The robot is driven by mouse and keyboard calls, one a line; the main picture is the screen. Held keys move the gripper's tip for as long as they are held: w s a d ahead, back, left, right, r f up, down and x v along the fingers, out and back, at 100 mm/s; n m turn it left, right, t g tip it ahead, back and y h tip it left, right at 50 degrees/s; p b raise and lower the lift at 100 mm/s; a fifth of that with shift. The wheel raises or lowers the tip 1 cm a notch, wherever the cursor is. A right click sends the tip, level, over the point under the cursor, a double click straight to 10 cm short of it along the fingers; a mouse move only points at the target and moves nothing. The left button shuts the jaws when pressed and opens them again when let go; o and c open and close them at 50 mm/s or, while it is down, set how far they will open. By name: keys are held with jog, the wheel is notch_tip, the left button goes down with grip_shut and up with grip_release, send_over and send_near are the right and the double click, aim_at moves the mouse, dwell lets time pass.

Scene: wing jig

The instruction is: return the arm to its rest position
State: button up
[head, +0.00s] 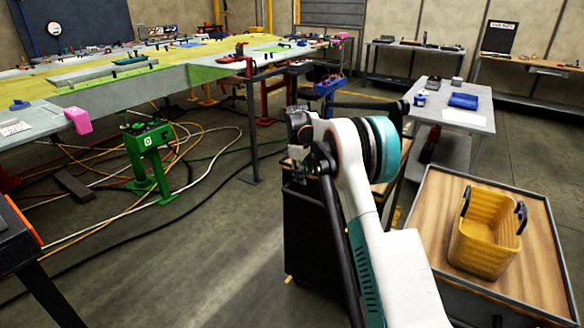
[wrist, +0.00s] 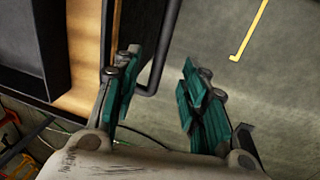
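My gripper (wrist: 158,95) shows in the wrist view with its two teal-padded fingers spread apart. Nothing is between the fingers, and the grey floor and a dark cart handle show behind them. In the head view my white and teal arm rises from the lower right and bends at its teal-ringed joint in the middle of the picture. The gripper fingers cannot be made out in the head view.
A dark cart (head: 310,235) stands close behind my arm. A wooden-topped cart (head: 540,270) with a yellow basket (head: 485,235) is at right. The wing jig (head: 180,78) fills the left, with a green stand (head: 148,150) and loose cables on the floor. Floor is clear at lower middle.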

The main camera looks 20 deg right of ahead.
jog(key=shift+r, duration=0.1)
jog(key=s+a+r+m+t, duration=0.2)
jog(key=s+a+r, duration=0.4)
jog(key=s+r, duration=0.45)
jog(key=s+a+r+m+t, duration=0.1)
jog(key=s+a+r, duration=0.5)
jog(key=s+r, duration=0.45)
jog(key=s+a+f+m+t, duration=0.1)
jog(key=s+a+f, duration=0.1)
jog(key=s, duration=0.7)
jog(key=s+a+f+m+t+y, duration=0.1)
jog(key=s+a+f, duration=0.1)
jog(key=s, duration=0.8)
jog(key=s+a+f+m+t, duration=0.1)
jog(key=s+a+f+m, duration=0.1)
jog(key=s, duration=0.7)
jog(key=shift+s+a+f+y, duration=0.3)
jog(key=shift+a+y, duration=0.1)
jog(key=shift+a, duration=0.25)
